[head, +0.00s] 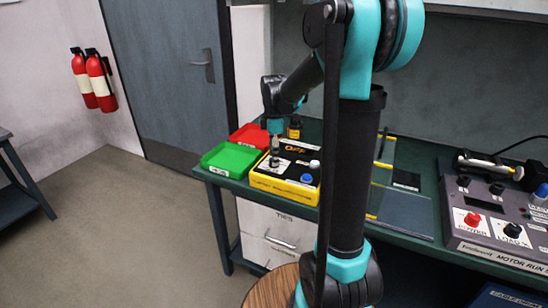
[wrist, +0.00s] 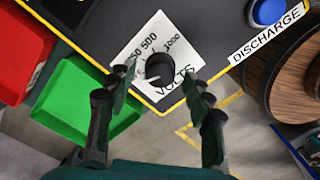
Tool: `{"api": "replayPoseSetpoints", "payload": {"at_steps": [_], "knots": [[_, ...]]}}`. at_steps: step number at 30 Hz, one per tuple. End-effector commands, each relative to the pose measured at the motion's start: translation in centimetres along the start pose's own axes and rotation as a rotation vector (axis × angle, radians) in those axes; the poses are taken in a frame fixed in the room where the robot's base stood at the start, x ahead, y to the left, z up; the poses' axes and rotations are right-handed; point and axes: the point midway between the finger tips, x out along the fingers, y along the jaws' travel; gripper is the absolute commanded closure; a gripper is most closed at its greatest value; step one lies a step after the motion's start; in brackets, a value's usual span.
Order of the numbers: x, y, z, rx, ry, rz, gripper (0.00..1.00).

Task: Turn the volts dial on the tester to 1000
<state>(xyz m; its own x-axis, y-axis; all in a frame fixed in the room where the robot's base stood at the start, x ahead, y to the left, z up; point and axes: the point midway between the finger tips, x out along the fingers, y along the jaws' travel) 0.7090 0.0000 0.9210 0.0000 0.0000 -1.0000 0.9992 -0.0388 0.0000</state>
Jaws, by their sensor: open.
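The tester (head: 285,186) is a yellow box with a black top on the green bench in the head view. Its volts dial (wrist: 155,68) is a round black knob on a white label in the wrist view. The label reads 500 and 1000 along its upper side, a partly hidden number ending in 50 at left, and VOLTS below. Which number the dial points to is not clear. My gripper (wrist: 160,83) is open, with one finger on each side of the dial and the knob between the fingertips; contact cannot be told. In the head view my gripper (head: 275,146) points down over the tester's left part.
A blue DISCHARGE button (wrist: 269,11) sits on the tester to the right of the dial. Green (head: 230,160) and red (head: 249,136) trays stand at left. A small dark bottle (head: 295,128) is behind the tester. A grey control box (head: 495,220) stands far right.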

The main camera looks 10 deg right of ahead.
Motion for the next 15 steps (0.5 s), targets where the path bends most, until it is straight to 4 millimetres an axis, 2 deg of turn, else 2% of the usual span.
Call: {"api": "replayPoseSetpoints", "payload": {"at_steps": [4,13,15], "knots": [[0.92,-0.02,0.00,0.000,0.000,0.000,0.49],[1.08,-0.03,0.00,0.000,0.000,0.000,0.49],[1.07,-0.03,0.00,0.000,0.000,0.000,0.57]]}}
